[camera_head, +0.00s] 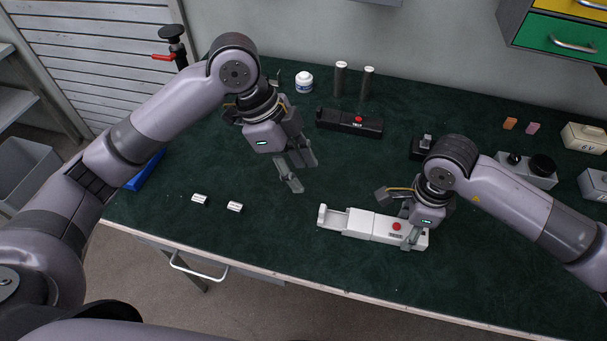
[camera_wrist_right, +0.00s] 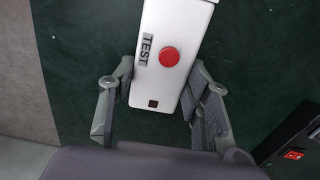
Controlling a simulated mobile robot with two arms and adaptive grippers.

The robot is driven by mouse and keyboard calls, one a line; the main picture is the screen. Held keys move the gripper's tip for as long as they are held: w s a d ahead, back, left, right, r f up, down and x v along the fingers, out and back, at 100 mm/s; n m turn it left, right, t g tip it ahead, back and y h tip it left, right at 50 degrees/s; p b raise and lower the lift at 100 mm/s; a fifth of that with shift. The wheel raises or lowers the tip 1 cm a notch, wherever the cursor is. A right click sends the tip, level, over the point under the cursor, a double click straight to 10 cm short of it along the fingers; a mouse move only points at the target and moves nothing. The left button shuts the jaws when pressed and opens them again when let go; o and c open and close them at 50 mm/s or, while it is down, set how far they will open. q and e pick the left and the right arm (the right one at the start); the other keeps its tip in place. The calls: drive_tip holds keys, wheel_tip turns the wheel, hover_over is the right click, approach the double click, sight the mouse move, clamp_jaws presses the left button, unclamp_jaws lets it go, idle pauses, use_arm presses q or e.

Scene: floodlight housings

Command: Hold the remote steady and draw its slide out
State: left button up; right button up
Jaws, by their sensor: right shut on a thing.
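The white remote (camera_head: 385,228), with a red button and a TEST label, lies near the table's front edge. It also shows in the right wrist view (camera_wrist_right: 165,75). Its slide (camera_head: 334,218) shows at the left end as an open tray with an upright end tab. My right gripper (camera_head: 408,230) is shut across the remote's right end, a finger on each long side. My left gripper (camera_head: 299,173) is open and empty above the table, up and left of the slide and apart from it.
Two small cylinders (camera_head: 200,200) (camera_head: 235,207) lie at the left front. A white jar (camera_head: 304,82) and two dark tubes stand at the back. Boxes crowd the right side. The table between my left gripper and the slide is clear.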

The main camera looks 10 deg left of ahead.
drive_tip(key=o, duration=1.3)
